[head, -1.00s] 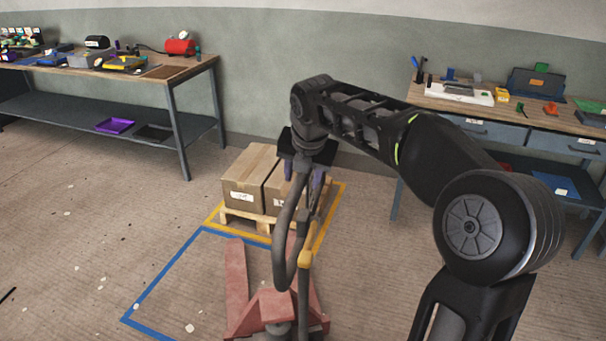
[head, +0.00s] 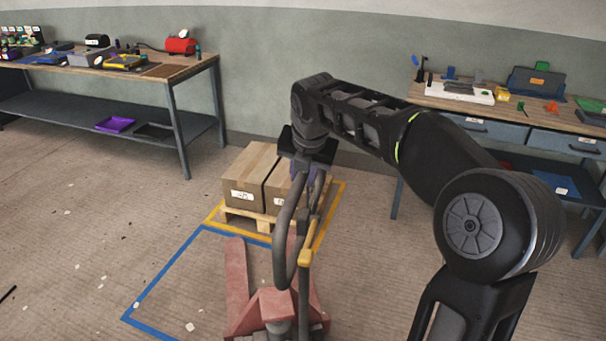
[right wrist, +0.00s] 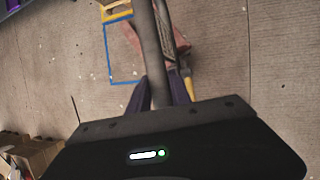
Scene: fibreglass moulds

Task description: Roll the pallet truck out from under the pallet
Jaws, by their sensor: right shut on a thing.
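The red pallet truck (head: 274,304) stands on the floor in front of the pallet, partly over the blue floor outline. Its left fork tip shows just short of the wooden pallet (head: 239,218); the right fork is mostly hidden behind the handle. The pallet carries brown cardboard boxes (head: 245,178). My right gripper (head: 312,172) is at the upper end of the truck's grey handle (head: 282,240). In the right wrist view, its purple fingers (right wrist: 163,90) close on the handle bar (right wrist: 150,40). My left gripper is out of view.
A yellow floor outline (head: 329,216) surrounds the pallet; a blue floor outline (head: 160,281) lies nearer. A workbench (head: 190,72) stands at the back left and another (head: 440,100) at the right. The floor left of the truck is open, with small pale scraps.

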